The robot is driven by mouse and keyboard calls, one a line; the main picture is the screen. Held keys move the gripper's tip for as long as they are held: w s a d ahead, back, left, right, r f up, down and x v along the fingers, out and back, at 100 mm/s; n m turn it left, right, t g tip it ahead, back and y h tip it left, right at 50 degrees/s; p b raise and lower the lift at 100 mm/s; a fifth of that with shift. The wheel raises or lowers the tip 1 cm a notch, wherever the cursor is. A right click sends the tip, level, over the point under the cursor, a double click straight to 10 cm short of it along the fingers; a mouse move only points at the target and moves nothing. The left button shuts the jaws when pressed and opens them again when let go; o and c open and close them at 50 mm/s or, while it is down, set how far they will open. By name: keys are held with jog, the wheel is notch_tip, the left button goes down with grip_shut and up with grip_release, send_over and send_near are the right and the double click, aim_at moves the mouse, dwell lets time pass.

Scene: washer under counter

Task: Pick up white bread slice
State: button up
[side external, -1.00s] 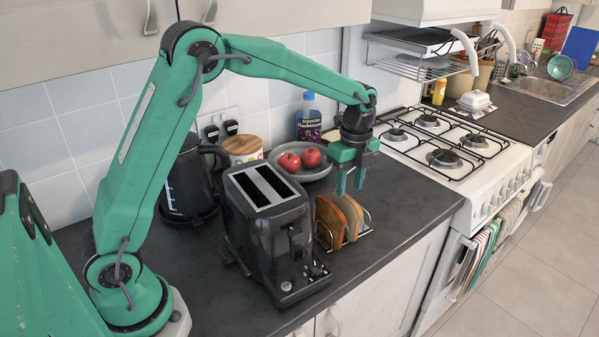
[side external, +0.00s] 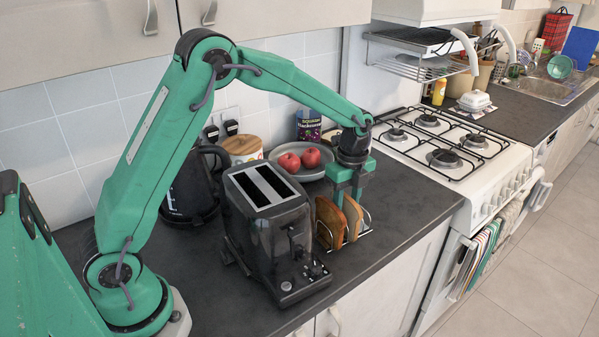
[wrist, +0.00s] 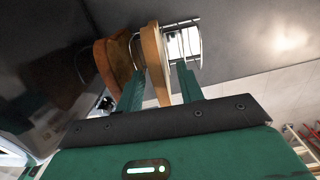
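Two bread slices stand upright in a wire rack (side external: 366,228) on the counter, with brown crust edges. The right one (side external: 352,218) is the paler-looking slice between my fingers in the wrist view (wrist: 154,60). The darker slice (side external: 328,222) stands to its left and also shows in the wrist view (wrist: 112,62). I cannot see the white face of either slice clearly. My gripper (side external: 348,197) points down over the rack. In the wrist view its two fingers (wrist: 163,86) are apart, one on each side of the paler slice, with a gap at the right finger.
A black toaster (side external: 270,225) stands close to the left of the rack. The gas stove (side external: 445,150) is to the right. Counter right of the rack is clear.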

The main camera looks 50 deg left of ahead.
grip_shut()
jog(key=shift+r, duration=0.1)
dwell(0.3)
jog(key=shift+r, duration=4.95)
jog(key=shift+r, duration=0.15)
jog(key=shift+r, duration=1.35)
